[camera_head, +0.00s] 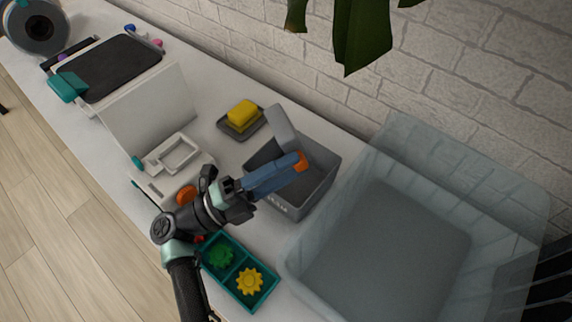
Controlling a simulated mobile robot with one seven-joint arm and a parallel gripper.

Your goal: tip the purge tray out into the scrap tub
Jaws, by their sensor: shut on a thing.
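The scrap tub (327,183) is a grey open box with light lettering on its front, standing on the white bench. My gripper (300,162), blue with an orange tip, reaches over the tub from the left. It is shut on a light grey slab-like piece, which looks like the purge tray (281,127). The tray stands steeply tilted above the tub's back left part, its upper end pointing away from the gripper. Its inner face and any contents cannot be made out. My gripper hides part of the tub's inside.
A large translucent bin (400,245) stands close on the right. A teal tray (262,295) with green and yellow gears lies in front. A yellow sponge (243,113) on a grey dish sits behind, left of the tub. A white machine (150,105) stands left. Leaves hang above.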

